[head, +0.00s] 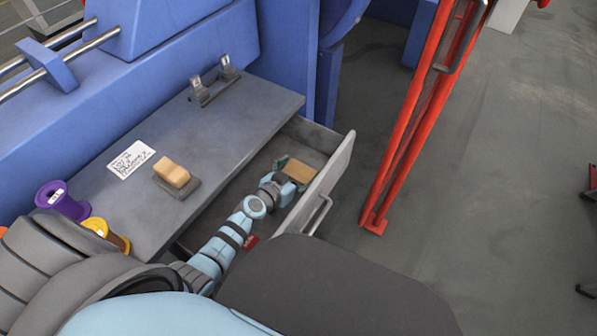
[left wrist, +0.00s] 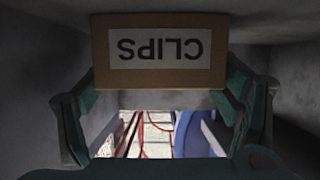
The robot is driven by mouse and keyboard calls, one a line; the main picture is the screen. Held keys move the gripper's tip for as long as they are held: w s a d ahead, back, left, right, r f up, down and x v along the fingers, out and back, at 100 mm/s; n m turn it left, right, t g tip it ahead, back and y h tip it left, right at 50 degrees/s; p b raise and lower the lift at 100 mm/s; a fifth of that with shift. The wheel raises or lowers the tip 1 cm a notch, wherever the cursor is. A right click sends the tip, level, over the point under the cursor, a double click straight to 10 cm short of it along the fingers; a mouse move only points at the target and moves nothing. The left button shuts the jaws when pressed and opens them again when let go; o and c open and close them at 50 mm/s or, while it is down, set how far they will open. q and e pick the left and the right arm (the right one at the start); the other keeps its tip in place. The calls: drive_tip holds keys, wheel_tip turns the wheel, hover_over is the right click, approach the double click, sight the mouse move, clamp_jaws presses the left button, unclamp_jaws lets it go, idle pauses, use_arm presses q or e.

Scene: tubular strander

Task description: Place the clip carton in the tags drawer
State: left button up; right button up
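The clip carton (head: 298,171) is a small brown box. The carton is inside the drawer space, near the drawer front. Whether it touches the drawer floor cannot be told. The left fingers (left wrist: 160,92) also show in the wrist view. My right gripper is not in view.
A red item (head: 251,241) lies in the drawer. A red frame (head: 412,110) stands right.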

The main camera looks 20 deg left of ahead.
use_arm(q)
drive_tip(key=shift+r, duration=0.2)
drive_tip(key=p+v, duration=0.3)
drive_tip(key=v, duration=0.8)
drive_tip(key=shift+s+a+p, duration=0.1)
drive_tip(key=shift+p, duration=0.3)
drive_tip(key=shift+s+r, duration=0.1)
drive_tip(key=shift+s, duration=0.25)
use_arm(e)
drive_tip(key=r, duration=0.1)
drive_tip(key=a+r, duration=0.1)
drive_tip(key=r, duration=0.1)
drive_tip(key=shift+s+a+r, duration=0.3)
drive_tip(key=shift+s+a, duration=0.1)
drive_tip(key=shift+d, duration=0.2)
use_arm(q)
drive_tip(key=shift+r, duration=0.1)
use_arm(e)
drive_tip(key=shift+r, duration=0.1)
